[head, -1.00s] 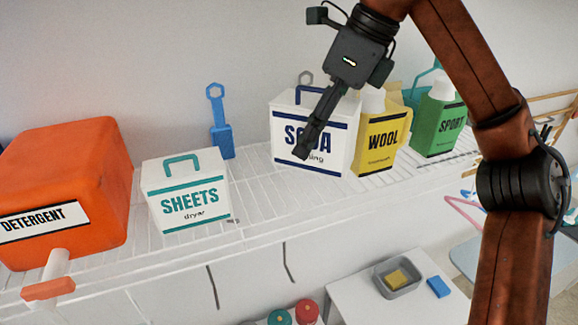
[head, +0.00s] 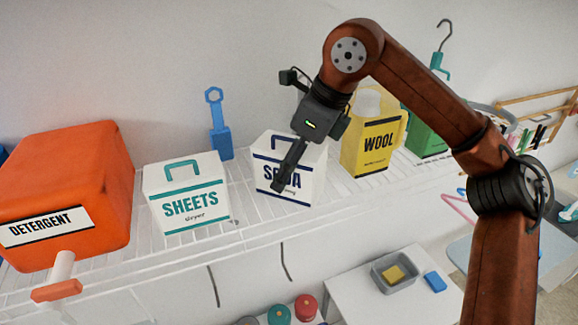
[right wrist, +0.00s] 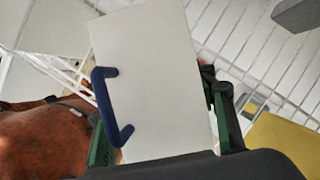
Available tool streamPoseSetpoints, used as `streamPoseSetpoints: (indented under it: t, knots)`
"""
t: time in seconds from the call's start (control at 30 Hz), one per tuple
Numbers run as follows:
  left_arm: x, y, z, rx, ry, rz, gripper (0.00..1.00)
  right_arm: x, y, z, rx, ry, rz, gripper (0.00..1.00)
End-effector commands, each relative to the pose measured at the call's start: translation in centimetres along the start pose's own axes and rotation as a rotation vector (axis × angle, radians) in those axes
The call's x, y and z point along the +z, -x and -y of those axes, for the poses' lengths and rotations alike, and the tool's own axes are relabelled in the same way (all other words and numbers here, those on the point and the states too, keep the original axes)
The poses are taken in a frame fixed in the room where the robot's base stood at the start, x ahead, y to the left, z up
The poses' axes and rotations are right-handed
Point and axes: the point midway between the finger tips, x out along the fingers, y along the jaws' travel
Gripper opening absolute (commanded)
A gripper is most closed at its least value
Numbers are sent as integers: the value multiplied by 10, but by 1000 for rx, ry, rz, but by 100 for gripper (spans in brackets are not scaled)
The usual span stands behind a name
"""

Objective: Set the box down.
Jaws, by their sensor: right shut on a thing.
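The box, white with dark blue bands and the word SODA (head: 300,182), is upright at the wire shelf between the SHEETS box and the WOOL carton. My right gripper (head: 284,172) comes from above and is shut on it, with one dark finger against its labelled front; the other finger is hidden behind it. In the right wrist view the box's white top (right wrist: 160,65) with its blue handle lies between the two fingers (right wrist: 165,125). I cannot tell whether its base touches the shelf wires. My left gripper is not in view.
The wire shelf (head: 240,240) holds an orange DETERGENT container (head: 75,180), a SHEETS box (head: 187,190) close on the left, a blue tool (head: 219,135) behind, and a yellow WOOL carton (head: 372,145) and green carton (head: 425,135) on the right. A small table (head: 375,305) stands below.

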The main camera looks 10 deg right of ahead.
Motion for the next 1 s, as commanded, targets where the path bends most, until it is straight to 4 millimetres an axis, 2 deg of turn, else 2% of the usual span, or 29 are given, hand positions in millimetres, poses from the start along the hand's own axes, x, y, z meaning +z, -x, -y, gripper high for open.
streamPoseSetpoints:
  t: [0.23,0.27,0.4,0.5,0.77,0.87,1.0]
  knots:
    - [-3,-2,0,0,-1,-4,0,0,0,-1,0,1,5,0]
    - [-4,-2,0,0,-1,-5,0,0,-2,0,0,1,0,53]
    - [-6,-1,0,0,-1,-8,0,0,-1,0,0,1,0,62]
    - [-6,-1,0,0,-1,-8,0,0,-1,0,0,1,0,69]
    - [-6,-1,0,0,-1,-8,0,0,-1,0,0,1,0,69]
    - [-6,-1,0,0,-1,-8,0,1,4,0,-1,1,2,69]
    - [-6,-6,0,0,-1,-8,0,1,23,0,-1,0,4,69]
